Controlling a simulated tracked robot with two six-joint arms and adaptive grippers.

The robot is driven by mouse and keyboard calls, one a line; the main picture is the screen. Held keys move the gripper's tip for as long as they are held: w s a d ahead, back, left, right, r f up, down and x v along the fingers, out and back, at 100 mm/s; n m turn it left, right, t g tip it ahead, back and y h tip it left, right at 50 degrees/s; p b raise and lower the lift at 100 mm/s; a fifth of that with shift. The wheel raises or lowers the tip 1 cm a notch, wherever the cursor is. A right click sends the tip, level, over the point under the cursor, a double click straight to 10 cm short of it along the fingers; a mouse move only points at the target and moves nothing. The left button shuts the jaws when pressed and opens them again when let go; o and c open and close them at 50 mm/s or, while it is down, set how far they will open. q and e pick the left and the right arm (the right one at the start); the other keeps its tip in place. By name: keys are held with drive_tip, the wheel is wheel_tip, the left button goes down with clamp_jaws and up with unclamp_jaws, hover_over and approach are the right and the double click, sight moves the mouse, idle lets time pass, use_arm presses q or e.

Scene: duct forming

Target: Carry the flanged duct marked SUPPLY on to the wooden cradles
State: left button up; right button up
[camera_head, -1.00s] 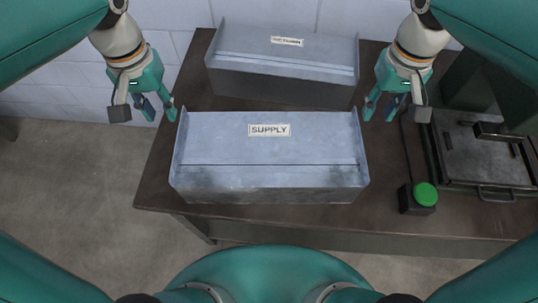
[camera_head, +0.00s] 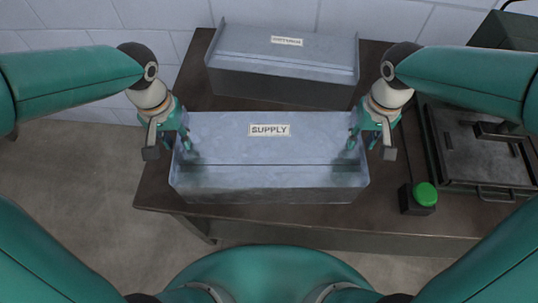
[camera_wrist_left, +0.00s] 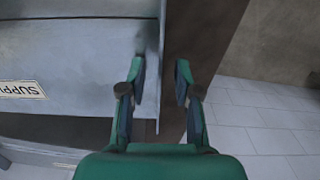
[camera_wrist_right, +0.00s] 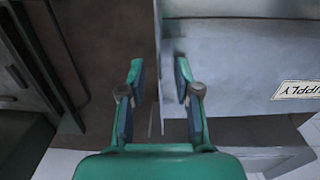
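The flanged duct marked SUPPLY (camera_head: 300,150) is a grey sheet-metal box with an upright flange at each end, lying on the dark table. My left gripper (camera_head: 178,140) is at its left end flange; my right gripper (camera_head: 360,140) is at its right end flange. In the left wrist view the left gripper (camera_wrist_left: 160,78) is open, with the flange edge between its spread fingers. In the right wrist view the right gripper (camera_wrist_right: 158,78) is likewise open around the other flange. Gaps show beside the flanges. No wooden cradles are visible.
A second grey duct (camera_head: 285,60) with a label hard to read lies behind SUPPLY. On the right stand a black box with a green button (camera_head: 425,195) and a dark lidded metal unit (camera_head: 485,155). The dark table (camera_head: 155,180) has bare strips at left and front.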

use_arm(q)
clamp_jaws()
use_arm(e)
clamp_jaws()
use_arm(q)
drive_tip(key=shift+w+r, duration=0.1)
drive_tip(key=shift+r, duration=0.1)
use_arm(e)
drive_tip(key=shift+w+r, duration=0.1)
drive_tip(key=shift+r, duration=0.1)
